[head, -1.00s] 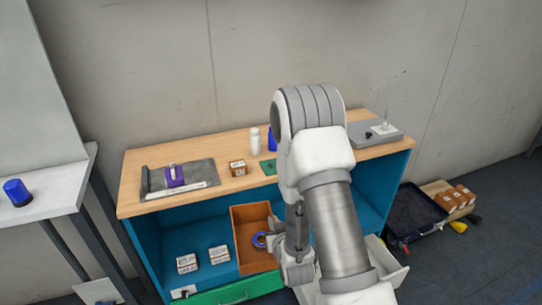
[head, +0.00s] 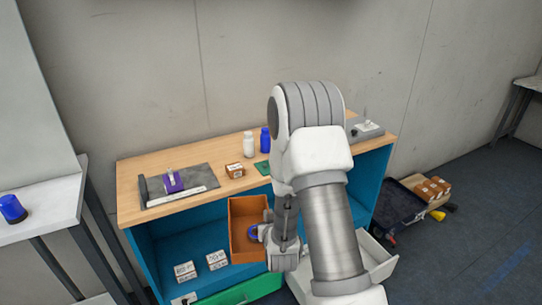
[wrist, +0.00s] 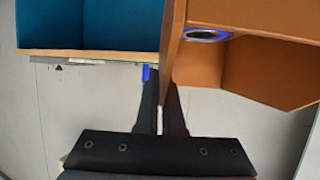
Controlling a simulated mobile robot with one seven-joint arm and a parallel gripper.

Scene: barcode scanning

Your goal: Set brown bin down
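The brown bin (head: 236,215) is an open orange-brown box, in front of the teal shelf opening in the head view. A round blue item (head: 253,233) shows inside it. My gripper (wrist: 163,100) holds the bin by one side wall, which runs between its two dark fingers in the wrist view. The bin's wall and inside (wrist: 265,70) fill the upper right of that view, with the round item's dark centre at its top. My arm hides the right part of the shelf. I cannot tell whether the bin's bottom touches the shelf.
Two small boxes (head: 217,260) lie on the teal shelf (head: 180,238), left of the bin. The wooden top (head: 215,158) carries a purple item on a grey plate (head: 190,180), a small box (head: 235,170) and bottles (head: 249,144). A green drawer front (head: 235,290) is below.

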